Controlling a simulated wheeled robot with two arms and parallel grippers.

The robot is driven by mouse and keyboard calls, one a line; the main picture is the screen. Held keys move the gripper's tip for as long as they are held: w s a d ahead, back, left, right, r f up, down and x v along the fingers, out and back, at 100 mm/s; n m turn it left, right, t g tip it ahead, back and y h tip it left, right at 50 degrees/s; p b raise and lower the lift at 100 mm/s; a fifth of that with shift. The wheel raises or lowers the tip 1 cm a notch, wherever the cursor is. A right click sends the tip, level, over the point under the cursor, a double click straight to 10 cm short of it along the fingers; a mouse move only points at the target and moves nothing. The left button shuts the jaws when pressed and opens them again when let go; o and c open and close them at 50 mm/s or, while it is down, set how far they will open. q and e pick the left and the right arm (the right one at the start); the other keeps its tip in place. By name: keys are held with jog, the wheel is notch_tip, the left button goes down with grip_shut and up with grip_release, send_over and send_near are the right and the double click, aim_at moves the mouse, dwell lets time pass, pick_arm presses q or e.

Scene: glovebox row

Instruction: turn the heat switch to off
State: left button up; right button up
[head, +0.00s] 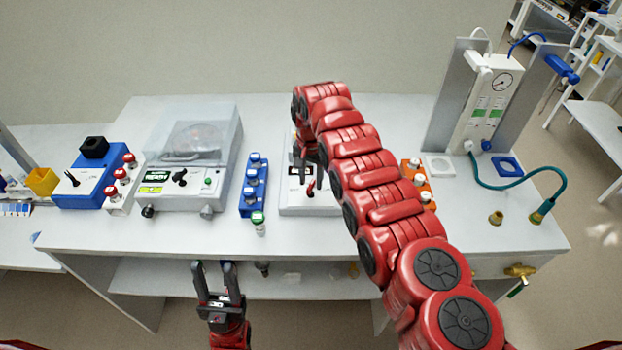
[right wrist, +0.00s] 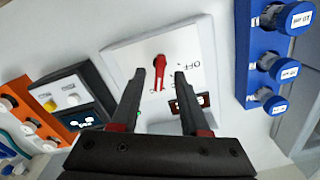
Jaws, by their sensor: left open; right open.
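The heat switch is a red lever (head: 311,188) on a white panel (head: 290,209) in the middle of the bench. In the right wrist view the red lever (right wrist: 160,74) shows between the fingertips, with an OFF label beside it on the panel (right wrist: 125,60). My right gripper (right wrist: 161,71) is open and points down at the panel, one finger on each side of the lever in that view; contact cannot be told. In the head view my right gripper (head: 309,163) is partly hidden by my arm. My left gripper (head: 213,266) is open and empty before the bench's front edge.
A centrifuge (head: 160,203) is further left. An orange rack (head: 416,172) stands right, partly behind my right arm. The bench front (head: 190,237) is mostly clear.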

jog(key=shift+w+f, duration=0.1)
jog(key=shift+f, duration=0.3)
grip_shut()
jog(key=shift+f+n+b, duration=0.15)
jog(key=shift+n+b, duration=0.35)
jog(key=shift+b, duration=0.2)
jog(key=n+b, duration=0.3)
jog(key=shift+f+b, duration=0.15)
jog(key=shift+b, duration=0.2)
jog(key=shift+r+n+b, duration=0.2)
jog(key=shift+n+b, duration=0.5)
jog(key=shift+n, duration=1.9)
